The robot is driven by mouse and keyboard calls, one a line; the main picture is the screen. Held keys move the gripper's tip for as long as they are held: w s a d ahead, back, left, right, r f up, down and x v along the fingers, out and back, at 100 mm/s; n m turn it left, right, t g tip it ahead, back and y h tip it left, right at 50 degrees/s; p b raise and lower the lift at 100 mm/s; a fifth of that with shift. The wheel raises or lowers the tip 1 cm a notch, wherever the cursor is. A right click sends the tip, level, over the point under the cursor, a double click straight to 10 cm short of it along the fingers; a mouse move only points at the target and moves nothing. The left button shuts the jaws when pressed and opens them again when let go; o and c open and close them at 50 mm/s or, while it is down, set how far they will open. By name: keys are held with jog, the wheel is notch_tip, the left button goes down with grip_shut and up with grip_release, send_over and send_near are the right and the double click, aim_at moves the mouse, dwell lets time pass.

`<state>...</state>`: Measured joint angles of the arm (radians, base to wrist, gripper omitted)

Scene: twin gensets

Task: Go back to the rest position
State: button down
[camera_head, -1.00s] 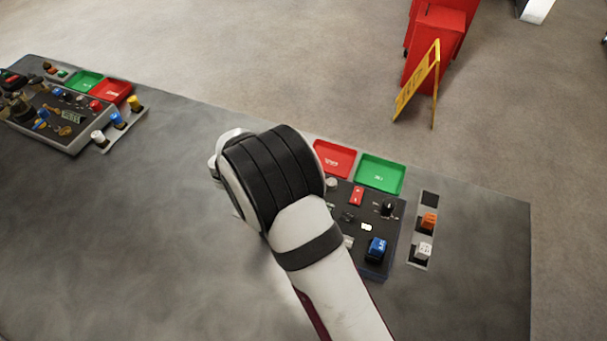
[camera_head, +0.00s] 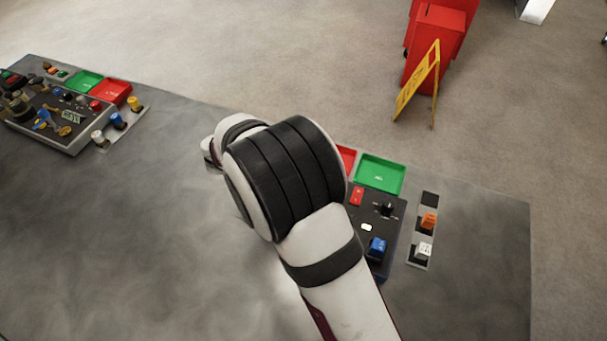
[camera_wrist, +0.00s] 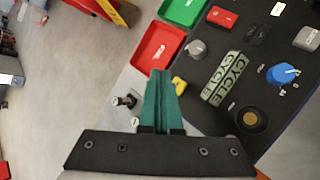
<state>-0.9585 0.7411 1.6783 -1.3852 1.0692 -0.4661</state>
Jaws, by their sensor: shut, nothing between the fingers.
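My gripper (camera_wrist: 158,85) shows in the wrist view, its green fingers closed together with nothing between them. A green tray (camera_wrist: 182,9) lies beyond that. The panel carries a "CYCLE" label (camera_wrist: 223,78), a blue knob (camera_wrist: 283,74), a grey knob (camera_wrist: 196,48) and a red switch (camera_wrist: 221,17). In the head view my arm covers the left part of this panel (camera_head: 393,230), and my gripper is hidden behind my arm.
A second panel (camera_head: 75,140) with trays and several knobs stands at the table's far left. A strip (camera_head: 419,258) with an orange and a white block lies at right. The left-middle table (camera_head: 130,240) is clear. A yellow sign (camera_head: 418,85) and red cabinet (camera_head: 437,45) stand on the floor.

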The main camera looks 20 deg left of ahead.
dwell(0.4)
jog(key=s+d+r+m+g, duration=0.25)
jog(key=d+m, duration=0.25)
jog(key=d, duration=0.3)
jog(key=s+d+r+m+g, duration=0.2)
jog(key=s+d+r+m, duration=0.25)
jog(key=d, duration=0.35)
jog(key=s+d+r+m+g, duration=0.2)
jog(key=d+m, duration=0.3)
jog(key=d, duration=0.2)
jog(key=s+d+r+m+g+y, duration=0.1)
jog(key=s+m+y, duration=0.4)
jog(key=s+m, duration=0.8)
jog(key=s+d+g, duration=0.1)
jog(key=s, duration=0.3)
jog(key=shift+s+r+y, duration=0.2)
jog(key=shift+s+y, duration=0.1)
jog(key=shift+s, duration=0.05)
jog(key=shift+d, duration=0.1)
